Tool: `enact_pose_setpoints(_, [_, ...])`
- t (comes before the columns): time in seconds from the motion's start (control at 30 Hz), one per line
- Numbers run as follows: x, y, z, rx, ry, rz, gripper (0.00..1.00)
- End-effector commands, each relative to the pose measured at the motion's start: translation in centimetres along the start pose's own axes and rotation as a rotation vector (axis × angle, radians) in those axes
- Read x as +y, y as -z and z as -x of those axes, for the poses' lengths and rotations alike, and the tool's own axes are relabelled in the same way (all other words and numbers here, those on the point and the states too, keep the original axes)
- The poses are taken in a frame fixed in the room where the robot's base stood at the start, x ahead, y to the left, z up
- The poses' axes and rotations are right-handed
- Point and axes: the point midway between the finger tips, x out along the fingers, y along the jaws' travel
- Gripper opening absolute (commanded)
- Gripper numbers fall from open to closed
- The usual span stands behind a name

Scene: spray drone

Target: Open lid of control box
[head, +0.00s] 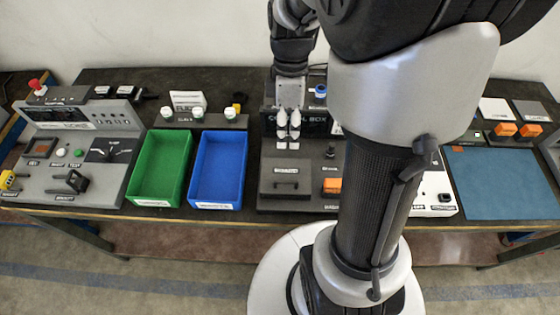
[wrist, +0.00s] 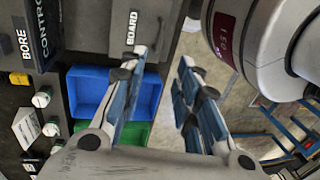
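The dark control box (head: 266,160) stands on the bench at the middle of the head view. Its upright back panel has a partly hidden "...OL BOX" label. On its front left is a flat lid (head: 276,192) with a dark handle and a small white label; it looks closed. In the wrist view, the lid appears to be the dark panel with the "BOARD" label (wrist: 131,28), near the top. My gripper (head: 288,136) is above the box, in front of its back panel. In the wrist view, my gripper (wrist: 164,57) has its fingers apart with nothing between them.
A blue bin (head: 216,205) and a green bin (head: 153,199) stand left of the box. A grey console (head: 90,188) with switches is farther left. A blue mat (head: 500,183) lies to the right. My arm hides the box's right side.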

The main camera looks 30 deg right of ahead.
Motion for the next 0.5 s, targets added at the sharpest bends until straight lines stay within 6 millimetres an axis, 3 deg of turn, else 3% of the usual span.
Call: enact_pose_setpoints(0.5, [-0.1,0.0,-11.5,-0.001,0.004,0.000,0.30])
